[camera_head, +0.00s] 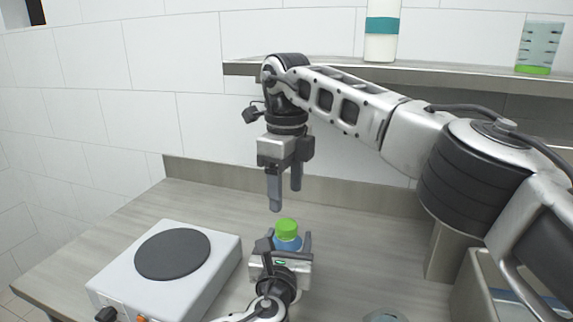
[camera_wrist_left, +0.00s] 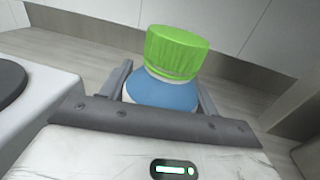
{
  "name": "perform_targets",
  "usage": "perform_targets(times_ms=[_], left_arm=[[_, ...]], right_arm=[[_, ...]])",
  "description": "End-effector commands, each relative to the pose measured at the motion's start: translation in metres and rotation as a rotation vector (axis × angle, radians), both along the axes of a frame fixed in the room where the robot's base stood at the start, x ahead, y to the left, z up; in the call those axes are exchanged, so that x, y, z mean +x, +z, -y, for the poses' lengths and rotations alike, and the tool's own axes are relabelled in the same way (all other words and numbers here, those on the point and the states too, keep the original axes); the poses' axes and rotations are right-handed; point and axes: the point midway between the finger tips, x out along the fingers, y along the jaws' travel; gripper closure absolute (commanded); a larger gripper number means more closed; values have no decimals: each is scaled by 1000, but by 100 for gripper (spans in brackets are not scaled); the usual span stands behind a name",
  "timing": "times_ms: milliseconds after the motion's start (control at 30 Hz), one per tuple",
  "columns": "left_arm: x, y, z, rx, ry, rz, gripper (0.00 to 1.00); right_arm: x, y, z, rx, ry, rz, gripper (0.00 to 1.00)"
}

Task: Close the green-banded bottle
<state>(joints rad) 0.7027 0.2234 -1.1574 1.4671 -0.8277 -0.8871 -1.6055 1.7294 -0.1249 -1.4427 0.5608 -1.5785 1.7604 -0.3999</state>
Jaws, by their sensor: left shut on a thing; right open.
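A bottle with a blue upper body (camera_head: 289,243) stands upright between the fingers of my left gripper (camera_head: 288,238), which is shut on it low over the counter. A ribbed green cap (camera_head: 287,225) sits on its neck; how tightly cannot be told. In the left wrist view the blue shoulder (camera_wrist_left: 160,93) and the green cap (camera_wrist_left: 176,52) show close up, with a pale ring between them. The lower body and any band on it are hidden. My right gripper (camera_head: 285,199) points down, open and empty, just above the cap and apart from it.
A white hotplate (camera_head: 216,261) with a dark round plate stands at the left. A teal-banded white bottle (camera_head: 382,38) and a beaker with green at its base (camera_head: 536,50) stand on the wall shelf (camera_head: 450,72). The counter behind the bottle is clear.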

Motion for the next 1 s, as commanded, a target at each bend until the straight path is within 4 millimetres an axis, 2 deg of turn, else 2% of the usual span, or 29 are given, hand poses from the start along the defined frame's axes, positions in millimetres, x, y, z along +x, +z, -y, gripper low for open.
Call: perform_targets(times_ms=[33,133,300,700,733,800,833,1000], left_arm=[[0,-2,0,0,1,-3,100],[0,-2,0,0,1,-3,100],[0,-2,0,0,1,-3,100],[0,-1,0,0,1,-3,100],[0,-1,0,0,1,-3,37],[0,-1,0,0,1,-2,17],[0,-1,0,0,1,-2,14],[0,-1,0,0,0,-1,14]], right_arm=[[0,13,-1,0,-2,3,38],[-1,32,-1,0,-1,2,38],[0,46,0,0,-1,0,38],[-1,51,0,-1,1,0,38],[-1,51,0,-1,1,0,38],[0,51,0,-1,0,0,38],[0,51,0,-1,0,0,38],[0,51,0,-1,0,0,38]])
